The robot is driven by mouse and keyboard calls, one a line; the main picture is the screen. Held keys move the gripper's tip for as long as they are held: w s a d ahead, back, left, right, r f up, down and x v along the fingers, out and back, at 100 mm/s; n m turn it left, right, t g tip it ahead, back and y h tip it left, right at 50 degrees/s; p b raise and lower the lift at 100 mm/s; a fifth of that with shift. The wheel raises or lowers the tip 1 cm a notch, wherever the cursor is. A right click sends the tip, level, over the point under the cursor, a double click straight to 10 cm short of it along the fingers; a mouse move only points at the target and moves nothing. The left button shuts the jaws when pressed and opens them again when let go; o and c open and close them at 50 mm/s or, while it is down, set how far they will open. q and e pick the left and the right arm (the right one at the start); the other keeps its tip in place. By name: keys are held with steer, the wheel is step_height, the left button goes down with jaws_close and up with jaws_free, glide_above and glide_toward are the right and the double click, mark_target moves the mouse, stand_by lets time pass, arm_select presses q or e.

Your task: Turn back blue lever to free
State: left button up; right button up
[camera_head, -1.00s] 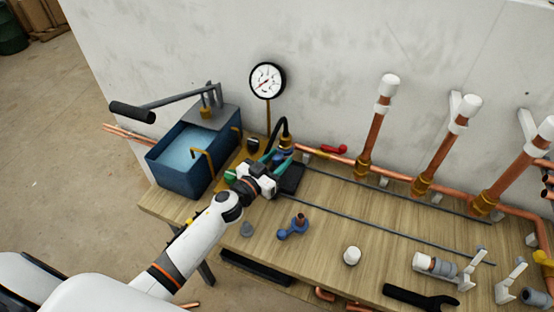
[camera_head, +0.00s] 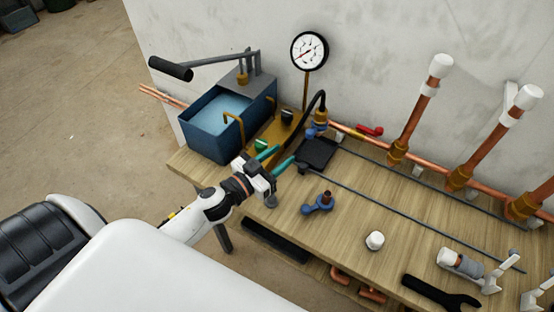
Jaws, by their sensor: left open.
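A blue valve part (camera_head: 314,132), which looks like the blue lever, sits at the lower end of the black hose where it meets the copper pipe. Its exact angle is too small to tell. My left gripper (camera_head: 279,160) has teal fingers, spread apart with nothing between them. It is over the bench, left of and nearer than the blue part, apart from it. A green handle (camera_head: 262,145) is just beyond the fingers, on the brass-coloured block. A red lever (camera_head: 370,131) is on the copper pipe to the right. My right gripper is not in view.
A blue water tank (camera_head: 210,140) with a pump handle stands at left; a gauge (camera_head: 310,50) rises behind. A black pad (camera_head: 317,153) lies right of the gripper. A loose blue-grey fitting (camera_head: 317,205), white cap (camera_head: 375,240) and black wrench (camera_head: 440,292) lie on the bench.

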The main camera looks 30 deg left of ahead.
arm_select(q)
steer(key=shift+s, duration=0.25)
steer(key=shift+c, duration=0.2)
